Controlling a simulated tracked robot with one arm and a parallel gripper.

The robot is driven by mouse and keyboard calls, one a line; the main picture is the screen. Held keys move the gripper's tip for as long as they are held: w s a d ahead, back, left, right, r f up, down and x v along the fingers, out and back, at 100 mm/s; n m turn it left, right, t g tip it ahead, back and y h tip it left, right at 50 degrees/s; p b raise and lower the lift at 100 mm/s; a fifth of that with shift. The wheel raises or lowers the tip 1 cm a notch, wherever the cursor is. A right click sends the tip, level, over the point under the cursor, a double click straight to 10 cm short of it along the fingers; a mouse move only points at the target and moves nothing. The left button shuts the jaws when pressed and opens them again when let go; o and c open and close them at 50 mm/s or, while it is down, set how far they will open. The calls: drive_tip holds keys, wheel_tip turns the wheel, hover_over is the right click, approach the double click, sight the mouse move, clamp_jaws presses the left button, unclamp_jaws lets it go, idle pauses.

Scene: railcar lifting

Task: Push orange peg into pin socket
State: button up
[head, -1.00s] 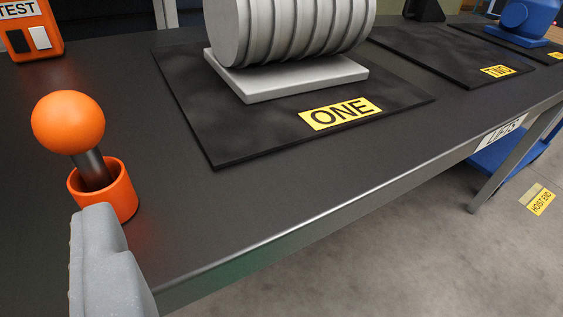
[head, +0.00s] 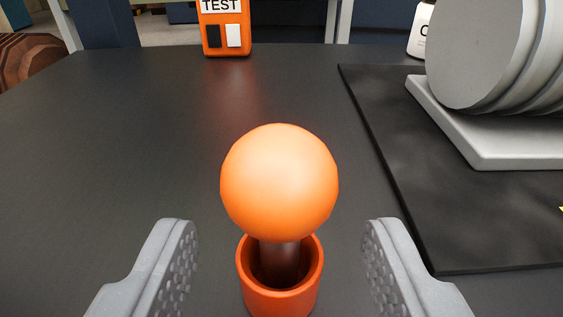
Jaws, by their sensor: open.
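The orange peg (head: 279,182) has a round orange ball head on a dark metal shaft. It stands upright, with the lower shaft inside the orange cup-shaped pin socket (head: 279,298) on the dark table. How deep the shaft sits is hidden by the socket's rim, but some shaft shows between ball and rim. My gripper (head: 279,265) is open. One finger is to the left and one to the right of the peg and socket, with a clear gap on each side, touching neither in this view.
An orange TEST box (head: 224,28) with a black and a white switch stands at the back. A grey ribbed cylinder on a pale base (head: 500,140) sits on a black mat (head: 420,190) at the right. The table left of the peg is clear.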

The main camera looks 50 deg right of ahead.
sight(280, 239)
drive_tip(key=shift+b+x, duration=1.05)
drive_tip(key=shift+x, duration=1.55)
drive_tip(key=c, duration=1.1)
